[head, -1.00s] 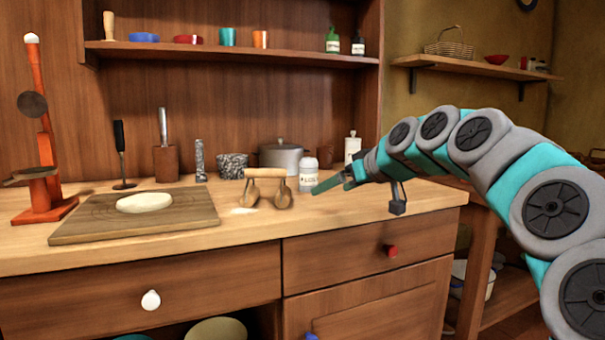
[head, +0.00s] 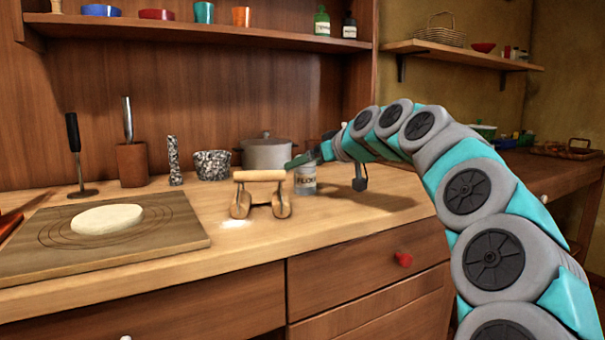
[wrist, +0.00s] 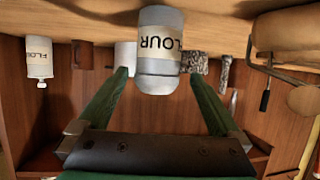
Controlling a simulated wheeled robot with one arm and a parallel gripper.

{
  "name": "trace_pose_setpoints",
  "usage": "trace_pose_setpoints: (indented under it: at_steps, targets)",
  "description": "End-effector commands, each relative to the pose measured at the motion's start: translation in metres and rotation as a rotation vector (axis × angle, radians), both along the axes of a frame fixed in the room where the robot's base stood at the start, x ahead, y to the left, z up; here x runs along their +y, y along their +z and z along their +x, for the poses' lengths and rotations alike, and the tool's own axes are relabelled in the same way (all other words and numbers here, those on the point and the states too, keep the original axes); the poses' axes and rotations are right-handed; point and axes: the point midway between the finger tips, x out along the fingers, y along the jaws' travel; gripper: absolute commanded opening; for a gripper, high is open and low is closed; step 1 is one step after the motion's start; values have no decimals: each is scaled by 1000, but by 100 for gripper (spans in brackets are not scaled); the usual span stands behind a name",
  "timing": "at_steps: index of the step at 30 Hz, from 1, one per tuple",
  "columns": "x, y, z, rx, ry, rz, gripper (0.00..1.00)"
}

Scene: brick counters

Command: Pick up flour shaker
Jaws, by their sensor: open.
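The flour shaker (head: 305,181) is a small grey-white cylinder with a FLOUR label, upright on the wooden counter beside the wooden-handled tool. My gripper (head: 293,163) is at its top in the head view and hides its upper part. In the wrist view, where the scene is upside down, the shaker (wrist: 158,62) appears between the two green fingers of my gripper (wrist: 160,74), with a gap on each side. The fingers are open and hold nothing. How deep the shaker sits between them is hard to tell.
A wooden-handled tool (head: 259,177) stands just left of the shaker. A grey pot (head: 266,153) and a speckled mortar (head: 212,164) stand behind. A dough board (head: 175,225) lies left. Another white FLOUR container (wrist: 39,62) shows in the wrist view. The counter front is clear.

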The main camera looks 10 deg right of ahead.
Motion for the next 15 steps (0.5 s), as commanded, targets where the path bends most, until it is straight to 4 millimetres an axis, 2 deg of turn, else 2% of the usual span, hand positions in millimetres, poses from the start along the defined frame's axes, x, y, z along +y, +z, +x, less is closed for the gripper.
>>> trace_pose_setpoints:
  at_steps: [12,15]
  targets:
    - [16,-16,41,-2,-2,-1,100]
    - [18,-19,44,-3,-1,-1,100]
